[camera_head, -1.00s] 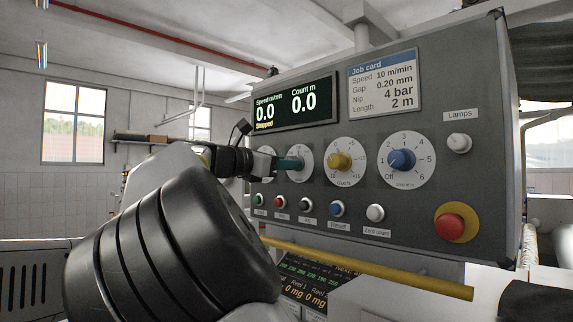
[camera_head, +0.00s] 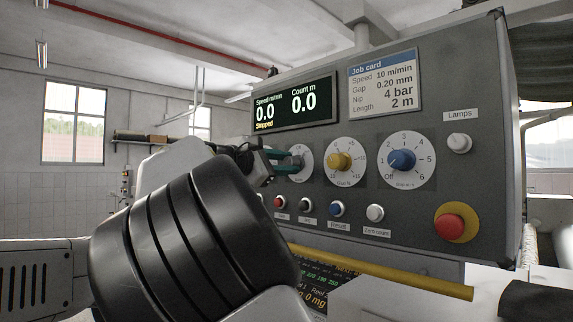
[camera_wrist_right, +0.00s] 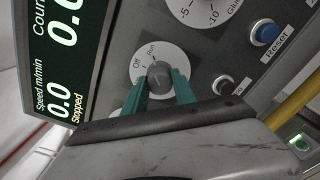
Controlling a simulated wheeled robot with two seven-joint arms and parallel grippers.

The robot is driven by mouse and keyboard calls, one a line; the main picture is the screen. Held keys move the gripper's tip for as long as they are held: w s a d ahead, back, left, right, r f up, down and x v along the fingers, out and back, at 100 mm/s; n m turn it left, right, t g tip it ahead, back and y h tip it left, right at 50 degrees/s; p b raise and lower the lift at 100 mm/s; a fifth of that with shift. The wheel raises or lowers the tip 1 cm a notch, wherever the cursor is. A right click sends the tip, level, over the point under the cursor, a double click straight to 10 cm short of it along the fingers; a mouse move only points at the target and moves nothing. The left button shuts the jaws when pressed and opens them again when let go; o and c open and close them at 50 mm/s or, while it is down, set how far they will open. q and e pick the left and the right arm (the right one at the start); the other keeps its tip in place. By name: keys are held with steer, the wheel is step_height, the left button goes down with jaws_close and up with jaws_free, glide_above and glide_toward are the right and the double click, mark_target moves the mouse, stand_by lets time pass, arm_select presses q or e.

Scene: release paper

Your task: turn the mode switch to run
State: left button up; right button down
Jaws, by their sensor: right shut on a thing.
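The mode switch (camera_wrist_right: 160,76) is a grey round knob on a white dial marked Off and Run in the right wrist view. My right gripper (camera_wrist_right: 161,82) has its two green fingers on either side of this knob and is shut on it. I cannot tell clearly which mark the knob points at. In the head view the right gripper (camera_head: 290,160) reaches the panel from the left, and its fingers partly cover the switch's white dial (camera_head: 306,160). My left gripper is not in view.
The grey panel (camera_head: 470,90) carries a yellow knob (camera_head: 339,162), a blue knob (camera_head: 401,160), a row of push buttons and a red emergency button (camera_head: 451,227). A display (camera_head: 293,105) reads Stopped. A yellow bar (camera_head: 400,278) runs below.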

steer(key=shift+m, duration=0.5)
steer(key=c, duration=1)
jaws_free()
steer(key=shift+v, duration=3.95)
